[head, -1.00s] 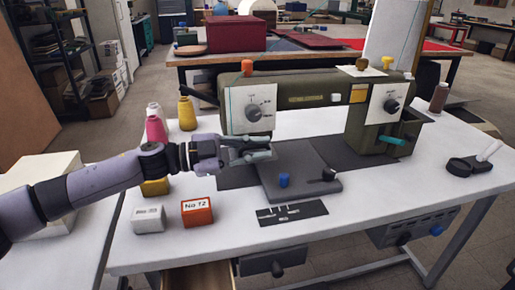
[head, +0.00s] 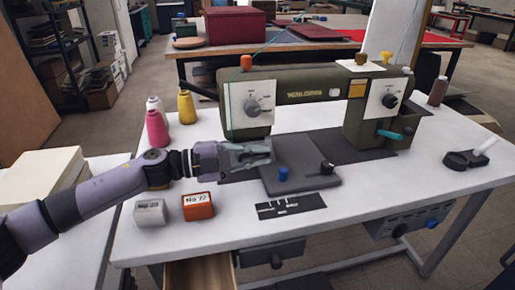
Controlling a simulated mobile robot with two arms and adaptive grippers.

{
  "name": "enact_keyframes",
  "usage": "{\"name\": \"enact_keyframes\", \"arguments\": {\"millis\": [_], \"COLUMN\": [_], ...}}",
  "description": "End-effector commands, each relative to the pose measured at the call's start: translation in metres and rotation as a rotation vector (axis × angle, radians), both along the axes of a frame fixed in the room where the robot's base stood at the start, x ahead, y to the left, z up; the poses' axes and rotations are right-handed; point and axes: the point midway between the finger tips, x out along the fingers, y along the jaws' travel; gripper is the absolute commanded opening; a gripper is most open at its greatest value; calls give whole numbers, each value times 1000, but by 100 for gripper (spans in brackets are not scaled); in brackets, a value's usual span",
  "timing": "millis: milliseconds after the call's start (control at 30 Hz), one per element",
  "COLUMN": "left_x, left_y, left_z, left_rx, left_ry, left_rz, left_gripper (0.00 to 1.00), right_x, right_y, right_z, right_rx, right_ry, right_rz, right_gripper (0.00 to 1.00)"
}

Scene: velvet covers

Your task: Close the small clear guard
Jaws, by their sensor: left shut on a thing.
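The olive-green sewing machine (head: 305,92) stands on the white table. My left gripper (head: 268,153) reaches in from the left, under the machine's left end, above the grey bed plate (head: 308,179). Its fingers are closed at the needle area, on what seems to be the small clear guard. The guard cannot be made out clearly; it is see-through, small and partly behind the fingers, so its angle cannot be told. My right gripper is not in view.
An orange box (head: 198,206) and a grey box (head: 150,213) stand below my left arm. Pink (head: 157,129) and yellow (head: 186,107) thread cones stand behind it. A blue knob (head: 283,174) and a black knob (head: 327,168) rise from the bed plate.

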Motion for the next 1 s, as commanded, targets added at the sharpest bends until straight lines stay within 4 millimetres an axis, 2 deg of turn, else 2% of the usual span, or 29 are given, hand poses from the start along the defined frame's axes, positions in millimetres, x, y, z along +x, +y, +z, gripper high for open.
{"name": "enact_keyframes", "arguments": {"millis": [333,833,867,1000], "left_x": [5,5,5,5], "left_y": [3,4,4,3], "left_z": [-4,-3,-3,-4], "left_rx": [41,47,47,47], "left_ry": [-140,-163,-163,-161], "left_rz": [15,15,15,15], "left_gripper": [0,0,13,22], "right_x": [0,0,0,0], "right_y": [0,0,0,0], "right_z": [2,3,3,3], "right_rx": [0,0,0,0], "right_ry": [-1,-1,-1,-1], "right_rz": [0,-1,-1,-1], "right_gripper": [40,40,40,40]}}
